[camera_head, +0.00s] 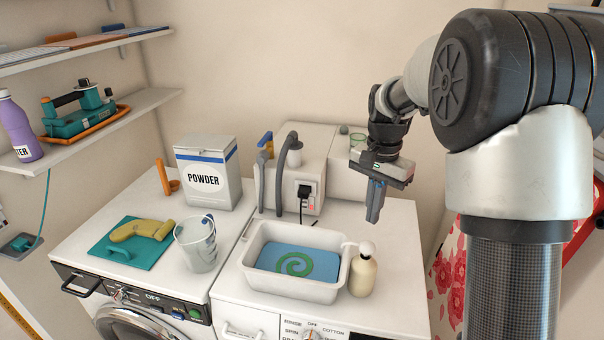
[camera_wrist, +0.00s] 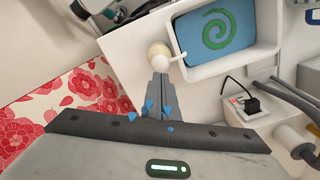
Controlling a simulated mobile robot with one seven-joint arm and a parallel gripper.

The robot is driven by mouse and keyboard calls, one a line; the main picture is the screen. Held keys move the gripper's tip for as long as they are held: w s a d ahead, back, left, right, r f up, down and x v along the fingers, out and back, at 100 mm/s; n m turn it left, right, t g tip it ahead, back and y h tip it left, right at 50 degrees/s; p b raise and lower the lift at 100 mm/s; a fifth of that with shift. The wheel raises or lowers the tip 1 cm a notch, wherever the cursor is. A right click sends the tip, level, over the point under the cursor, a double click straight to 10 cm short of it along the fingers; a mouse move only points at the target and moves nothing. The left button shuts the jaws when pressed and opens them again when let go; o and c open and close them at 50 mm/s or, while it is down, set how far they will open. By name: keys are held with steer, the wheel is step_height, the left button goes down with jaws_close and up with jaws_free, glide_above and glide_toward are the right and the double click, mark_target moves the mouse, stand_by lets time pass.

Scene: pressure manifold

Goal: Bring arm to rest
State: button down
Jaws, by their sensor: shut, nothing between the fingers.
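My gripper (camera_head: 374,201) hangs at the end of my arm above the back right of the right-hand washing machine. Its fingers point down and are closed together with nothing between them. In the wrist view the shut fingers (camera_wrist: 161,90) show in the middle, with the pump bottle beyond their tips. In the head view the gripper is clear of the surface, behind and above the cream pump bottle (camera_head: 363,273).
A white basin (camera_head: 247,262) with blue content and a green spiral stands left of the bottle. A box with a black plug (camera_head: 304,190) stands behind. A powder box (camera_head: 207,177), clear jug (camera_head: 196,246) and yellow tool (camera_head: 142,230) occupy the left machine. Shelves line the left wall.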

steer(key=s+r+n+t+p, duration=0.1)
steer(key=s+r+n+t, duration=0.25)
steer(key=s+r, duration=0.9)
steer(key=s+n+t, duration=0.2)
steer(key=s+n, duration=0.2)
steer(key=s, duration=0.9)
steer(key=shift+s+n+p, duration=0.25)
steer(key=shift+n+p, duration=0.1)
steer(key=shift+p, duration=0.1)
